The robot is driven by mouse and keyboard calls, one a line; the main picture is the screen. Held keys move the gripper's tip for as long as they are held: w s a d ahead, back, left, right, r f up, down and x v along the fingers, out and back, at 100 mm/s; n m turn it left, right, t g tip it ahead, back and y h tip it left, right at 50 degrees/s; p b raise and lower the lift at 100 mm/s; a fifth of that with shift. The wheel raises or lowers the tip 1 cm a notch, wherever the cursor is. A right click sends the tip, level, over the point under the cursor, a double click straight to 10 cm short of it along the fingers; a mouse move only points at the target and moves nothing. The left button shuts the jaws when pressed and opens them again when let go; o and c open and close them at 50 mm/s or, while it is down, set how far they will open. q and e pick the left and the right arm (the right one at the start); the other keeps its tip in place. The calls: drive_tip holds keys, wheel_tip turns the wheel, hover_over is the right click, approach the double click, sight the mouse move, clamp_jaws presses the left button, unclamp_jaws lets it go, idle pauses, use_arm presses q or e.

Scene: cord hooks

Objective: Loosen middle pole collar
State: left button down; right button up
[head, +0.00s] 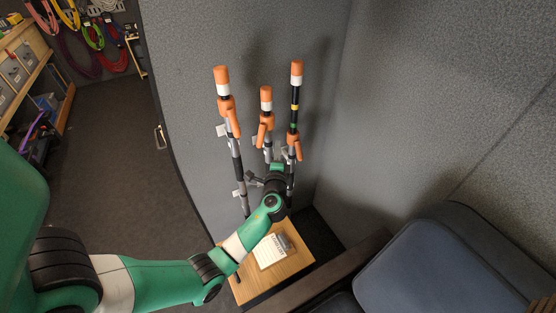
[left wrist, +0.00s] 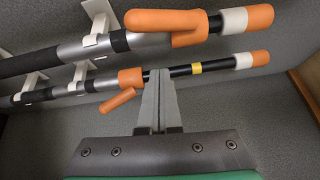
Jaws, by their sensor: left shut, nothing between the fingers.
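Three upright poles with orange tips stand by the grey wall. The middle pole (head: 266,105) is the shortest and has an orange collar (head: 262,132) with a lever. My left gripper (head: 276,168) is beside the lower part of the middle and right poles, partly hiding them. In the left wrist view, my shut, empty left gripper (left wrist: 158,74) overlaps a yellow-banded pole (left wrist: 195,68) just beside its orange collar (left wrist: 130,78); contact cannot be told. Another pole's collar with lever (left wrist: 170,25) lies nearer the top. My right gripper is out of view.
The left pole (head: 222,90) and the right pole (head: 295,95) flank the middle one closely. White wall hooks support the poles. A wooden table (head: 250,285) with a notepad (head: 270,252) stands below. A dark blue chair (head: 440,265) is at right.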

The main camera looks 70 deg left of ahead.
sight(261, 143)
use_arm(q)
drive_tip(key=s+a, duration=0.1)
drive_tip(key=s+p, duration=0.1)
drive_tip(key=s, duration=0.1)
drive_tip(key=shift+s+a+r, duration=0.1)
drive_tip(key=shift+a, duration=0.3)
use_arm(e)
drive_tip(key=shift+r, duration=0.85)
use_arm(q)
drive_tip(key=shift+s+a+b, duration=0.25)
drive_tip(key=shift+s, duration=0.3)
drive_tip(key=shift+s+a+b, duration=0.2)
drive_tip(key=shift+s+a, duration=0.05)
drive_tip(key=shift+s, duration=0.25)
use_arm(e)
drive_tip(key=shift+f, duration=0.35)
